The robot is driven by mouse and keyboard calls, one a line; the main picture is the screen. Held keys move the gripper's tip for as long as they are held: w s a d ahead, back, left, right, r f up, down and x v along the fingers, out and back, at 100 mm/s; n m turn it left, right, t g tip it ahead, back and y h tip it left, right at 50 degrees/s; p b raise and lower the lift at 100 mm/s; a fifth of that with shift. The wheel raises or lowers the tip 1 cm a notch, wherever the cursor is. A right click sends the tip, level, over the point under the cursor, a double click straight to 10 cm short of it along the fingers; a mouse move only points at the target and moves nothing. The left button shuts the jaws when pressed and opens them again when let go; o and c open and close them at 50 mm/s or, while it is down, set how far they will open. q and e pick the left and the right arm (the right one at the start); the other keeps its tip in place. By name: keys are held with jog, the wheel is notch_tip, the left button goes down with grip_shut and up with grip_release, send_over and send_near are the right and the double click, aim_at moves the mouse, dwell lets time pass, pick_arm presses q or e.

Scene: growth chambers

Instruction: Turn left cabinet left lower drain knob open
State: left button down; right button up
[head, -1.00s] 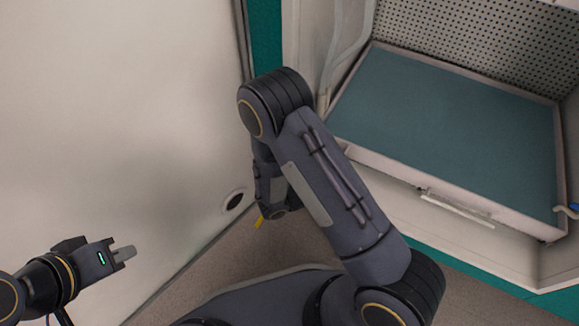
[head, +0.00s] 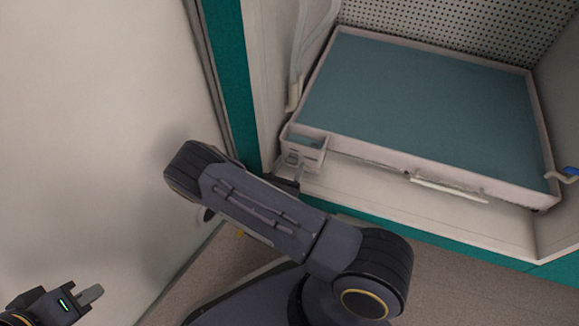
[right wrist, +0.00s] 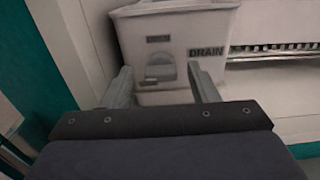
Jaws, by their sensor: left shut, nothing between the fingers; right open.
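The white drain box (head: 303,158), at the tray's near left corner in the head view, also shows in the right wrist view (right wrist: 180,22), with a dark "DRAIN" label. A small grey drain knob (right wrist: 160,68) is on its front face. My right gripper (right wrist: 165,80) is open, with one finger on each side of the knob and apart from it sideways; I cannot tell the remaining depth. In the head view my right forearm hides much of this gripper. My left gripper (head: 92,294) is shut and empty at the lower left, far from the drain box.
The tray (head: 540,130) with a blue-green surface fills the cabinet. A blue handle (head: 569,171) is at its right end. A white hose (head: 298,70) stands at the left inside wall. A large pale panel (head: 90,110) is close on the left.

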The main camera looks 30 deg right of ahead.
jog(key=shift+w+d, duration=0.25)
jog(key=shift+d, duration=0.05)
jog(key=c, duration=1)
